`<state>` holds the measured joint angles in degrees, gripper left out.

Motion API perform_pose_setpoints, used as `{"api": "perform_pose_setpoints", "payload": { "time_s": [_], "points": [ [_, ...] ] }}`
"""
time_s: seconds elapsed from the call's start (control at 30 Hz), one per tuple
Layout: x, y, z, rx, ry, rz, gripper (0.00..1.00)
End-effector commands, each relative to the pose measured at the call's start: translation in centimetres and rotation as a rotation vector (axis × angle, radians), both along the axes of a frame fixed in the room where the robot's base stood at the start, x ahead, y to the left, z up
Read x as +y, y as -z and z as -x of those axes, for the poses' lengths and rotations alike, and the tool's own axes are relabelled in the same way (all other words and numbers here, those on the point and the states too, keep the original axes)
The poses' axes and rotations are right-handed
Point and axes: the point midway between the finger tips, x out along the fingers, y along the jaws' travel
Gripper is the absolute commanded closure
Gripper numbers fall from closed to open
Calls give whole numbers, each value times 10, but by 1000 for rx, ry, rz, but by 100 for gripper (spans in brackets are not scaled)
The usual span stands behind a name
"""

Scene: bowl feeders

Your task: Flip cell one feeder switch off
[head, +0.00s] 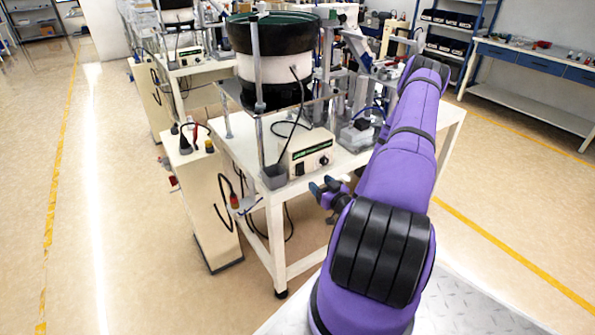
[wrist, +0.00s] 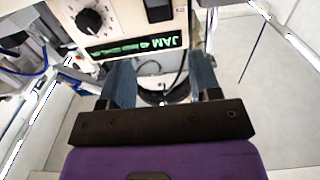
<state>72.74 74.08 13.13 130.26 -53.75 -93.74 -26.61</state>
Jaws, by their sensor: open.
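The feeder controller is a cream box (head: 306,154) on the near edge of the white table, below the black-rimmed bowl feeder (head: 272,58). In the wrist view the controller (wrist: 118,18) appears upside down, with a green-lit display (wrist: 135,48) showing "JAM", a black dial (wrist: 89,20) and a black rocker switch (wrist: 158,10). The switch is partly cut by the top edge, and its position cannot be told. My gripper (head: 322,185) is in front of and below the controller in the head view. Its fingers (wrist: 162,72) are apart, with nothing held between them.
A cream cabinet (head: 200,200) with a red-and-black device on top stands left of the table. A dark cable hangs between them, and another loops beside the controller. More feeder equipment stands behind. The floor (head: 120,250) at left is open.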

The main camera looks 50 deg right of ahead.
Motion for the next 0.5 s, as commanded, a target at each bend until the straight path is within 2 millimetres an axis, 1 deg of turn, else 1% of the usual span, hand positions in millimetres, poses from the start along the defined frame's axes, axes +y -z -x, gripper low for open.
{"api": "perform_pose_setpoints", "payload": {
  "time_s": [0.17,0.5],
  "points": [
    [-4,0,-16,-3,-1,2,43],
    [-17,0,-73,-1,-1,2,43]
  ]
}}
